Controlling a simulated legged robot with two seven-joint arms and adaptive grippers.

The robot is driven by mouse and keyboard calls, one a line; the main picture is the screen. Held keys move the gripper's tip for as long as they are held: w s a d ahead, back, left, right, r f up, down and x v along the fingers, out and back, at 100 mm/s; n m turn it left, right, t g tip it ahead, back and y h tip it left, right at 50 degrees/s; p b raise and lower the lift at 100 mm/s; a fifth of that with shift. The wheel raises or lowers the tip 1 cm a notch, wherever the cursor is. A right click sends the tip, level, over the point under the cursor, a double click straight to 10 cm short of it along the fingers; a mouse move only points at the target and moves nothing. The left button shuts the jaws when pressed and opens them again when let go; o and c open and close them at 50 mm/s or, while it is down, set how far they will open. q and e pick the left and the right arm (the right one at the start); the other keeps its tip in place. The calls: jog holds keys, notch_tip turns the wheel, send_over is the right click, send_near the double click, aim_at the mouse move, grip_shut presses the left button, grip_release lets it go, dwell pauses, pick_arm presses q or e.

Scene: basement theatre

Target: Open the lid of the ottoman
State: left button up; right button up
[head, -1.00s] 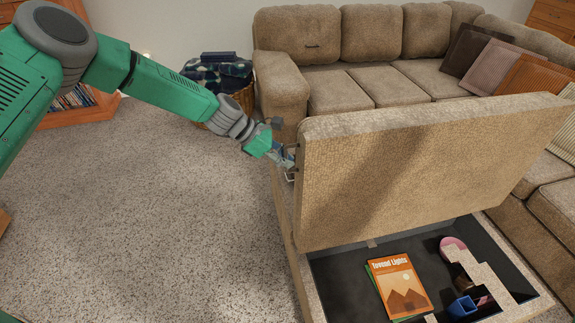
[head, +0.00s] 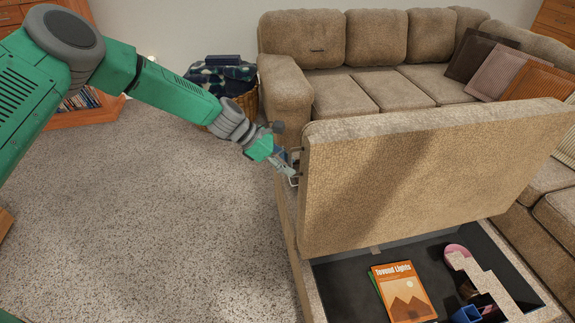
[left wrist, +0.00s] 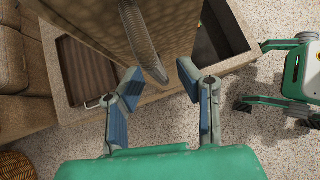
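The ottoman's lid (head: 420,170) is a thick beige padded panel, raised and steeply tilted above the ottoman's box (head: 297,262). Its interior is exposed below. My left gripper (head: 290,170) is at the lid's left edge. In the left wrist view, the left gripper (left wrist: 160,72) has its blue-padded fingers spread apart. The lid's edge and a ribbed curved strip (left wrist: 143,42) lie just beyond and between the fingertips. I cannot tell whether the fingers touch the lid. My right gripper is not in view.
Inside the box are an orange book (head: 405,290), a blue item (head: 467,314) and a pink item (head: 456,250). A beige sofa (head: 345,95) stands behind and to the right. A basket with cloths (head: 225,80) is at the back. Carpet (head: 150,220) on the left is clear.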

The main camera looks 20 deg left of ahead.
pick_arm(q)
jog(key=v, duration=1.1)
jog(key=shift+a, duration=0.45)
jog(key=shift+d+r, duration=0.1)
jog(key=shift+d, duration=0.05)
